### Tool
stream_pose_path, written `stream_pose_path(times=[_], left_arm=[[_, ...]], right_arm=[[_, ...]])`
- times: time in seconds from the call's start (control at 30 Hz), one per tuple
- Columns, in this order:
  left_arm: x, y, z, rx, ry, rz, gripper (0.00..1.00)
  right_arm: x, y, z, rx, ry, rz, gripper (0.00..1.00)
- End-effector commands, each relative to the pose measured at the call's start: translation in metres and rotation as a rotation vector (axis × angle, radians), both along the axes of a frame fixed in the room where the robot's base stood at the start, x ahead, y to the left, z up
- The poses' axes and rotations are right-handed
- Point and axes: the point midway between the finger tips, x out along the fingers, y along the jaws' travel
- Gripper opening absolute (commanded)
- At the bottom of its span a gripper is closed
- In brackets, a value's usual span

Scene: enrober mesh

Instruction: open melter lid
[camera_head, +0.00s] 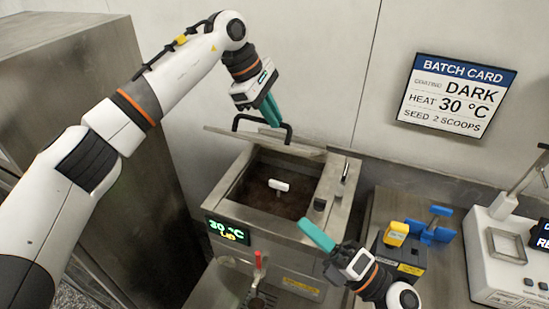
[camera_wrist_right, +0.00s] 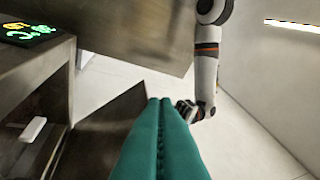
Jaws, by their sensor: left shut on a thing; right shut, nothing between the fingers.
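The melter (camera_head: 280,212) is a steel box with a dark tank inside. Its lid (camera_head: 222,136) is raised and tilted up at the back, with a black bar handle (camera_head: 288,133) on it. My left gripper (camera_head: 271,115), with teal fingers, is shut on the lid handle. A white T-shaped piece (camera_head: 279,185) shows inside the tank; it also shows in the right wrist view (camera_wrist_right: 34,129). My right gripper (camera_head: 304,226) is shut and empty in front of the melter's right side.
A green display (camera_head: 228,230) on the melter front reads 30 °C. A red-handled tap (camera_head: 258,263) is below it. To the right stand a yellow and blue item (camera_head: 396,233) and a white machine (camera_head: 505,250). A batch card (camera_head: 456,95) hangs on the wall. A steel cabinet (camera_head: 90,70) stands left.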

Motion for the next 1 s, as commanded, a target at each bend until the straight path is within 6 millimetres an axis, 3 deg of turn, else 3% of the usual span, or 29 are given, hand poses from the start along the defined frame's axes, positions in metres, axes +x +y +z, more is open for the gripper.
stream_pose_path(times=[0.1, 0.3, 0.5, 0.7, 0.87, 1.0], left_arm=[[0.002, 0.000, -0.007, 0.005, -0.001, 0.007, 0.00], [0.002, 0.000, -0.007, 0.005, -0.001, 0.007, 0.00], [0.002, 0.000, -0.007, 0.005, -0.001, 0.007, 0.00], [0.002, 0.000, -0.007, 0.004, 0.000, 0.007, 0.00], [0.002, 0.000, -0.007, 0.004, 0.000, 0.007, 0.00], [0.002, 0.000, -0.007, 0.004, 0.000, 0.007, 0.00]], right_arm=[[-0.006, -0.004, 0.030, -0.132, -0.182, 0.034, 0.00], [0.009, 0.009, 0.035, -0.163, -0.297, 0.058, 0.00], [0.032, 0.012, 0.026, -0.241, -0.375, 0.049, 0.00], [0.061, 0.000, 0.005, -0.372, -0.405, 0.001, 0.00], [0.073, -0.007, -0.005, -0.430, -0.407, -0.024, 0.00], [0.080, 0.002, -0.003, -0.436, -0.410, -0.028, 0.00]])
